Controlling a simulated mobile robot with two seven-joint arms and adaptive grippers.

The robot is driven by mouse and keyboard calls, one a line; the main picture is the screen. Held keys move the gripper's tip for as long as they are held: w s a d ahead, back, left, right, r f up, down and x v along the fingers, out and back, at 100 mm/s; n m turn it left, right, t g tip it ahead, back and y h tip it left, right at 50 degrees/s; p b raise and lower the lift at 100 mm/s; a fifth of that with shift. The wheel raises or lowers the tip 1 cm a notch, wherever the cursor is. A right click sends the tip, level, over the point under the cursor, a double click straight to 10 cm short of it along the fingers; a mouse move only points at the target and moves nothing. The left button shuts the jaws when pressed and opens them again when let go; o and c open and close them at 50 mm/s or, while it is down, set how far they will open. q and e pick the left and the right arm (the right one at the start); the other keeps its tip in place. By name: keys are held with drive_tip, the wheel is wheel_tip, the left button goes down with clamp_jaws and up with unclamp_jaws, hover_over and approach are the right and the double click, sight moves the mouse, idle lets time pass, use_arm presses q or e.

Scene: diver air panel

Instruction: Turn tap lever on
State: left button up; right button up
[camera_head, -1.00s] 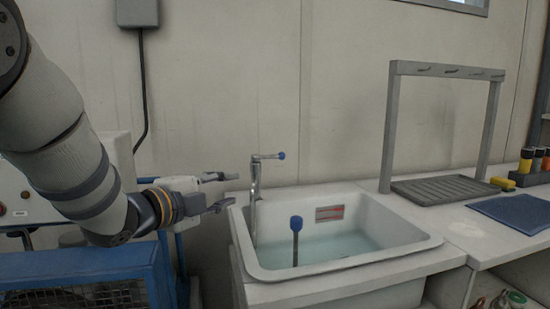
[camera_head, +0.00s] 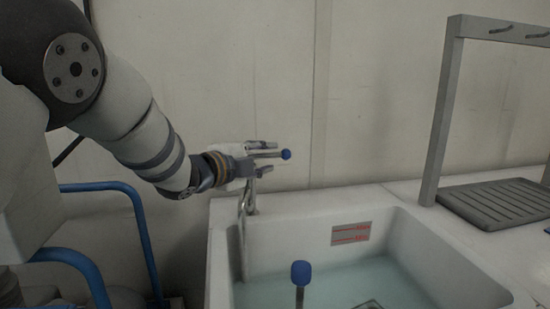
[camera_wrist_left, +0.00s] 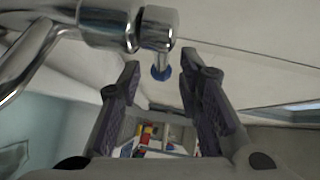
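The chrome tap (camera_head: 243,225) stands at the left back corner of the sink. In the left wrist view the fingers (camera_wrist_left: 160,70) are spread apart. I see no clear finger contact with the lever. My right gripper is not in view.
The white sink (camera_head: 395,225) holds water, with a red-marked label (camera_head: 351,233) on its inner wall. A blue-topped stem (camera_head: 300,273) rises in the sink. A grey frame (camera_head: 445,105) and ribbed tray (camera_head: 500,203) stand right. Blue rails (camera_head: 140,235) are at left.

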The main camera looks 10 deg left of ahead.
sight(271, 156)
use_arm(q)
drive_tip(key=x, duration=0.4)
drive_tip(key=shift+w, duration=0.15)
drive_tip(key=c, duration=0.7)
clamp_jaws()
